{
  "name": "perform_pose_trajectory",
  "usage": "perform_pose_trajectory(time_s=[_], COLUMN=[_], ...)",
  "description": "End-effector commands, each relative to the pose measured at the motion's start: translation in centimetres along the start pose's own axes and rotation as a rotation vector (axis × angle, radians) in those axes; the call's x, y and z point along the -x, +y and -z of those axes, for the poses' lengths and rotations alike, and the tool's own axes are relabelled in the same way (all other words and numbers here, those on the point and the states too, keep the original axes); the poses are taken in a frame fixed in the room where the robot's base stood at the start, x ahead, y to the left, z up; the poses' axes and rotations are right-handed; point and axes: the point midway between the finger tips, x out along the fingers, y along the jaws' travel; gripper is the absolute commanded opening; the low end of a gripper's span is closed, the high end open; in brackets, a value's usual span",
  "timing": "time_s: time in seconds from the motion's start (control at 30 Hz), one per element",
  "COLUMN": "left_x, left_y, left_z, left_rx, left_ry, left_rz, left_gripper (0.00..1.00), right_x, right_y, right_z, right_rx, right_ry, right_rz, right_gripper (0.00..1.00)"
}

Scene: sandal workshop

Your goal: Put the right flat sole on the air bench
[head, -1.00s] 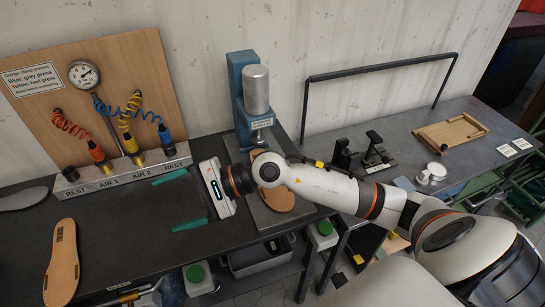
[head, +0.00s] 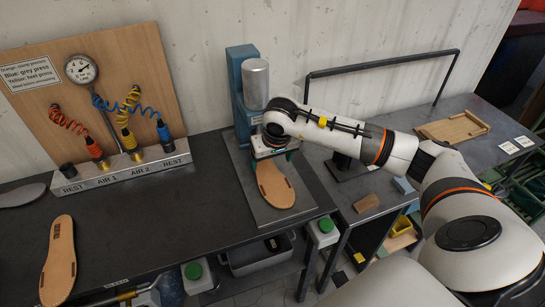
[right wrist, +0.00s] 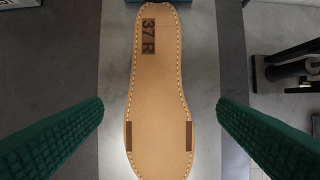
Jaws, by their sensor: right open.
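The right flat sole (head: 275,187) is tan with stitched edges and lies flat on the grey plate of the blue press. In the right wrist view the sole (right wrist: 158,80) reads "37 R" and lies lengthwise between my green fingers, with a gap on each side. My right gripper (head: 272,156) is open above the sole's far part, pointing down and partly hiding it. The air bench (head: 150,225) is the dark table at left with the AIR 1 and AIR 2 block. My left gripper is not in view.
Another tan sole (head: 58,262) lies at the bench's left, with a grey sole (head: 22,194) behind it. The hose block (head: 122,171) stands along the back. The blue press (head: 243,90) rises behind my gripper. The bench's middle is clear.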

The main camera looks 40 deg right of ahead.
Motion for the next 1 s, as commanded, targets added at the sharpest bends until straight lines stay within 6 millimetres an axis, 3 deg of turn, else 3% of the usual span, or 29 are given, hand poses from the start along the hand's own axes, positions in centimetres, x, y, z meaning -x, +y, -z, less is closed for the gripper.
perform_pose_trajectory(time_s=[0.5,1.0], left_x=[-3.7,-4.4], left_y=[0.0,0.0], left_z=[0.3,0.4], left_rx=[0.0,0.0], left_ry=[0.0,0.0], left_rz=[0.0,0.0], left_gripper=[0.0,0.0], right_x=[-5.2,-6.0], right_y=[0.1,0.1], right_z=[0.1,0.0], right_rx=[0.0,0.0], right_ry=[-0.001,0.0], right_rz=[-0.003,-0.003], right_gripper=[0.82,0.82])
